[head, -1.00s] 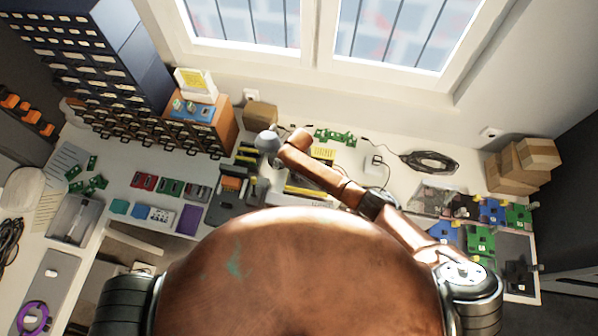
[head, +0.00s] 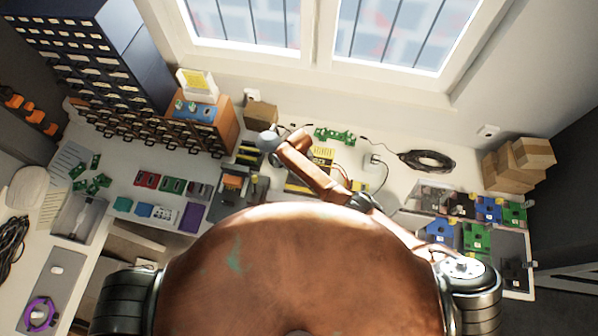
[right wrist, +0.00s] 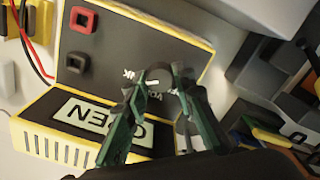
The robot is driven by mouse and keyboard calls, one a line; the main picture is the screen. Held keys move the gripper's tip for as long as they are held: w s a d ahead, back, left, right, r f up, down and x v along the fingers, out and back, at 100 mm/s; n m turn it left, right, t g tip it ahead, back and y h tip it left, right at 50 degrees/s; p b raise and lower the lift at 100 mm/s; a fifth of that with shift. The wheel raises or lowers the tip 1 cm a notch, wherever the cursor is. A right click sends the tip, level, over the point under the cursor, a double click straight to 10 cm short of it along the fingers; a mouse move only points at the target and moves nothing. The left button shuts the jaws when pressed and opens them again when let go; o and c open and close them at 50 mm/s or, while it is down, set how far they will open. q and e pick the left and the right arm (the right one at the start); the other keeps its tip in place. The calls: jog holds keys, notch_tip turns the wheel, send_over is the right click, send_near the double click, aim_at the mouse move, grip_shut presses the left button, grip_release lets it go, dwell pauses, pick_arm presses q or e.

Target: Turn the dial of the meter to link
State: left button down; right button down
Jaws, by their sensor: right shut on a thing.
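The meter (right wrist: 105,60) shows in the right wrist view, with a dark face, a yellow rim, a red socket and a black socket. Its screen (right wrist: 102,122) reads "OPEN", upside down in this view. My right gripper (right wrist: 163,72) is shut on the dark dial (right wrist: 164,82), with one green finger on each side of it. A white mark shows between the fingers. Labels beside the dial are partly covered, and I cannot tell exactly where the dial points. In the head view my right forearm reaches over the bench, but its fingers are hidden. My left gripper is not in view.
In the head view, small cardboard boxes (head: 520,162) stand at the right and a coiled black cable (head: 427,160) lies near the wall. Blue and green boards (head: 478,236) are at the right. A drawer cabinet (head: 105,65) stands at the left.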

dwell(0.4)
jog(key=c, duration=1.6)
grip_release()
jog(key=shift+r, duration=0.1)
notch_tip(320, 180, up, 12)
jog(key=shift+f, duration=0.1)
